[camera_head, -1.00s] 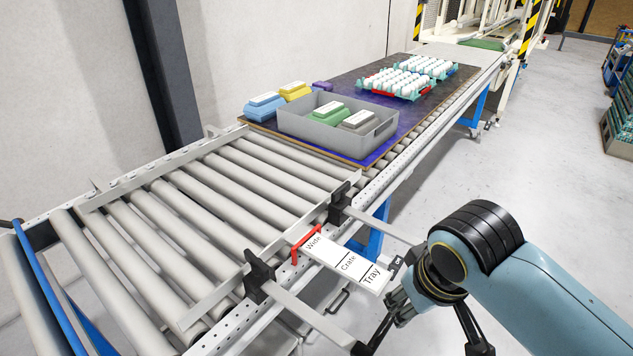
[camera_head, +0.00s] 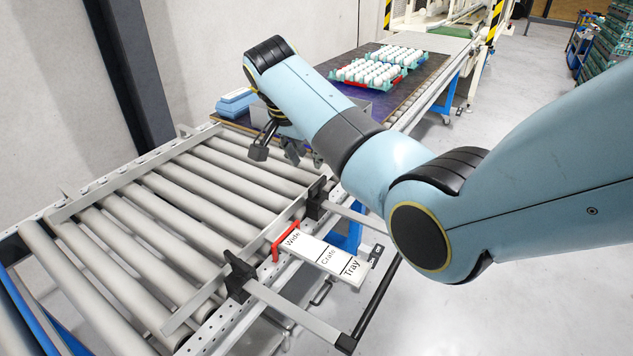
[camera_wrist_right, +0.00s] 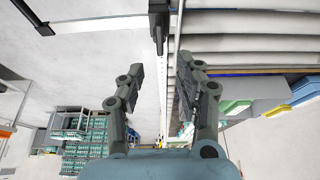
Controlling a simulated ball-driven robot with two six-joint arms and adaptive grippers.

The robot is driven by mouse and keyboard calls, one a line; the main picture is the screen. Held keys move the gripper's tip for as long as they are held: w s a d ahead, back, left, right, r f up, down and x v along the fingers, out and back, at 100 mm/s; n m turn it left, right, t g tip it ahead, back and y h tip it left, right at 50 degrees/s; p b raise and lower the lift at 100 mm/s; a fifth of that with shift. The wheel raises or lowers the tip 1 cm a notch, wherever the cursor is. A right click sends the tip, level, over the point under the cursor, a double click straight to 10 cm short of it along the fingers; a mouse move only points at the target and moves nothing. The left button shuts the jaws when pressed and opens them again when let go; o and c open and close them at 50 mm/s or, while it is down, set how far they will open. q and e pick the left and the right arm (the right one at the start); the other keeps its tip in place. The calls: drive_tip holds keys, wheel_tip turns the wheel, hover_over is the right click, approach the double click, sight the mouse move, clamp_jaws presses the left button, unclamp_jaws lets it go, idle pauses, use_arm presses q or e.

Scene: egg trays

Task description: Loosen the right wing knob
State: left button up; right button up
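Two black clamp-like knobs sit on the conveyor's front rail in the head view. The right wing knob (camera_head: 317,197) is the farther one, where a flat metal bar meets the rail. The left knob (camera_head: 240,275) is nearer. My right gripper (camera_head: 279,151) hangs over the far end of the rollers, beyond the right knob and apart from it. In the right wrist view my right gripper (camera_wrist_right: 161,78) has its fingers spread with nothing between them. A black knob (camera_wrist_right: 158,24), likely the right one, shows beyond the fingertips at the top. My left gripper is not in view.
My right arm hides much of the grey bin.

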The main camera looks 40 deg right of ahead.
sight(317, 182)
drive_tip(key=b+x, duration=0.1)
drive_tip(key=x, duration=0.9)
drive_tip(key=shift+d+f, duration=0.1)
drive_tip(key=shift+f, duration=0.2)
drive_tip(key=shift+c, duration=0.3)
clamp_jaws()
